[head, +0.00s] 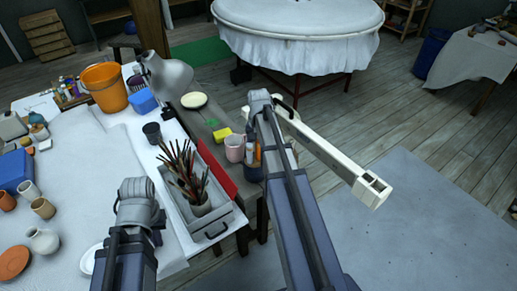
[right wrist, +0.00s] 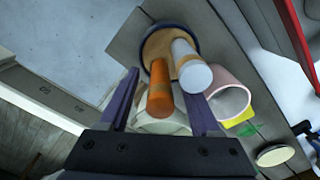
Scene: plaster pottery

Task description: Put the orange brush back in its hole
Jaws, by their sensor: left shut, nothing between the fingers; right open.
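The orange brush (right wrist: 160,88) shows as a thick orange handle between the fingers of my right gripper (right wrist: 162,92) in the right wrist view. The gripper is open, with one purple finger on each side. The handle rises beside a white handle (right wrist: 190,65) over a dark-rimmed holder (right wrist: 152,38) with a tan top. I cannot tell how deep the orange brush sits. In the head view the holder (head: 254,174) stands at the table's right edge, partly behind my right arm. My left gripper (head: 138,200) is shut and empty, left of the grey brush tray, its fingers hardly visible.
A pink mug (head: 234,148) stands close beside the holder, with a yellow sponge (head: 223,134) behind it. A grey tray (head: 219,221) with a pot of several thin brushes stands to the left. A red strip (head: 217,173) lies between tray and mug. Open floor lies right of the table.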

